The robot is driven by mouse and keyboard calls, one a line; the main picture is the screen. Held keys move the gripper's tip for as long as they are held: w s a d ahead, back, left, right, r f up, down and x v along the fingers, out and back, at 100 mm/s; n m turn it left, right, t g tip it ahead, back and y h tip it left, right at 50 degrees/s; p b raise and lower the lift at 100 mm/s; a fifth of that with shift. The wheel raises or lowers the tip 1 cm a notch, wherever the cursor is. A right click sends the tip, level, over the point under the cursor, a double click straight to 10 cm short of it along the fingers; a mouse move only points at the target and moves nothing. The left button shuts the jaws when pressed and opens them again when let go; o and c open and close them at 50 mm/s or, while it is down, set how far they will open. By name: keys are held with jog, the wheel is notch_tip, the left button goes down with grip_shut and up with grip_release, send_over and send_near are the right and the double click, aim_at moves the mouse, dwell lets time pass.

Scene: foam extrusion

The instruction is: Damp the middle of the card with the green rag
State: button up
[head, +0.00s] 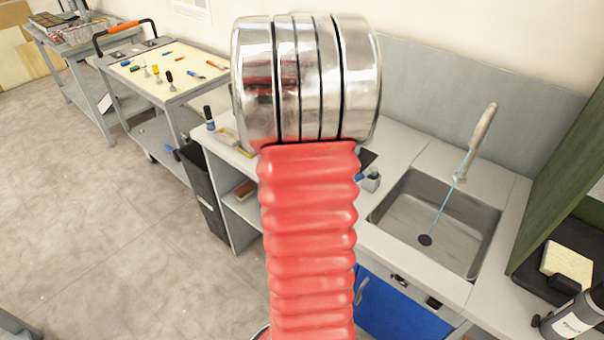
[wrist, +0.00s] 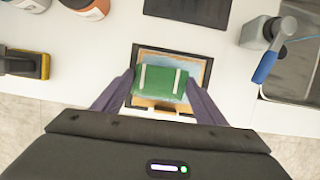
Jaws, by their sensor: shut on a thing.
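In the wrist view my gripper (wrist: 160,88) has its two dark purple fingers on either side of a green rag (wrist: 160,94) and is shut on it. The rag is a small folded block with two pale stripes. Behind it is a card (wrist: 176,59) with a pale blue face and tan edges, on a dark tray or backing (wrist: 208,72). The rag covers the middle of the card. I cannot tell whether it touches the card. In the head view my red and chrome arm hides the gripper, rag and card.
A sink (head: 440,225) with a thin stream of water from its tap (head: 482,128) is at the right. In the wrist view a grey container with a blue-handled tool (wrist: 268,62) stands right of the card. A yellow-black block (wrist: 26,64) lies left.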

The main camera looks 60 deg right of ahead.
jog(key=shift+s+a+f, duration=0.1)
jog(key=shift+s+f, duration=0.05)
jog(key=shift+s, duration=0.5)
jog(key=shift+s, duration=0.2)
jog(key=shift+s+a+f, duration=0.15)
jog(key=shift+s, duration=0.55)
jog(key=shift+s+a+f, duration=0.1)
jog(key=shift+s+a, duration=0.05)
jog(key=shift+s, duration=0.5)
jog(key=shift+s, duration=0.1)
jog(key=shift+s+a, duration=0.15)
jog(key=shift+s, duration=0.55)
jog(key=shift+s+a, duration=0.15)
jog(key=shift+s, duration=0.5)
